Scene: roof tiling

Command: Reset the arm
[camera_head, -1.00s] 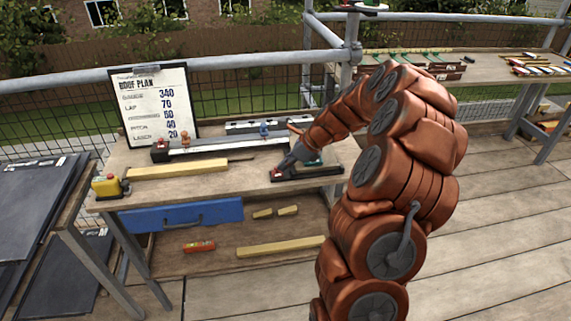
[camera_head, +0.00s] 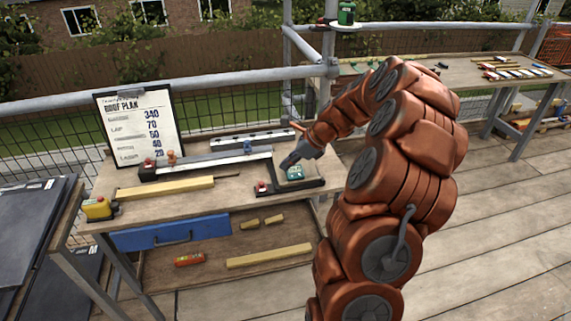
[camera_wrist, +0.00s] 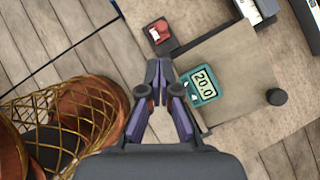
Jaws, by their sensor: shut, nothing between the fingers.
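My copper-coloured arm reaches over the right end of the workbench (camera_head: 215,197). My gripper (camera_head: 288,163) is shut and empty. In the wrist view its fingertips (camera_wrist: 159,66) meet, just left of a green digital gauge (camera_wrist: 201,84) reading 20.0. The gauge (camera_head: 296,172) rests on a dark-framed plate or jig (camera_head: 290,187) with a red block (camera_head: 262,186) at its left corner. In the wrist view the fingers appear above the jig edge, apart from the gauge; their exact height is unclear.
A roof plan clipboard (camera_head: 140,127) stands at the back. A blue drawer (camera_head: 172,233) is below. Dark slates (camera_head: 30,215) are left. Open deck lies right.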

